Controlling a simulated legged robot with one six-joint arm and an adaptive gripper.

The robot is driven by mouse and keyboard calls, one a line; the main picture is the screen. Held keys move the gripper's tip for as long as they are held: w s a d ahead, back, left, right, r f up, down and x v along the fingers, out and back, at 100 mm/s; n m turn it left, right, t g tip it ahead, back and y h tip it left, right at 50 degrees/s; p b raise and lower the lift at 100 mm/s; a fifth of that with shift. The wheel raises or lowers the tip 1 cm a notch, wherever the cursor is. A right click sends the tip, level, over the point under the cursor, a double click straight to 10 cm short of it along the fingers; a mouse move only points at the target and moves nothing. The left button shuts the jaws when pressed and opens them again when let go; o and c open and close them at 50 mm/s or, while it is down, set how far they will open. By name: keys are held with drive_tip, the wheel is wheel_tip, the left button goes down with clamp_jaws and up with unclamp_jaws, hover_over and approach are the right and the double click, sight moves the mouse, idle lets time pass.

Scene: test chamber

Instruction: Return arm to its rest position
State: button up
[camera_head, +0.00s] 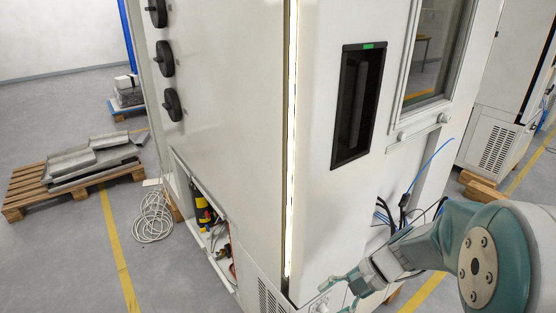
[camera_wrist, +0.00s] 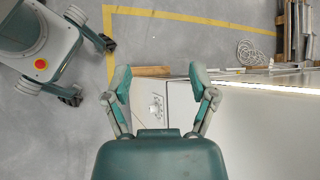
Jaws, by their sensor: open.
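My gripper (camera_head: 346,290) shows at the lower right of the head view, at the end of my teal and grey arm. It is low in front of the white test chamber (camera_head: 240,100), close to its lower front corner. In the wrist view my gripper (camera_wrist: 160,82) has its two teal fingers spread wide apart with nothing between them. The white chamber surface (camera_wrist: 270,125) lies behind and to the right of the fingers there. I cannot tell from the pictures whether the fingers touch the chamber.
A recessed black handle (camera_head: 358,105) is on the chamber front. An open lower compartment (camera_head: 208,222) holds a yellow and black cylinder. Coiled cable (camera_head: 153,217) and a pallet with metal pieces (camera_head: 75,175) lie at left. Blue and black cables (camera_head: 400,208) hang near my arm.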

drive_tip(key=s+d+r+n+t+h, duration=0.3)
drive_tip(key=s+r+n+t+h, duration=0.4)
drive_tip(key=s+r+n+h, duration=0.2)
drive_tip(key=v, duration=0.5)
drive_tip(key=shift+d, duration=0.25)
drive_tip(key=shift+s, duration=0.15)
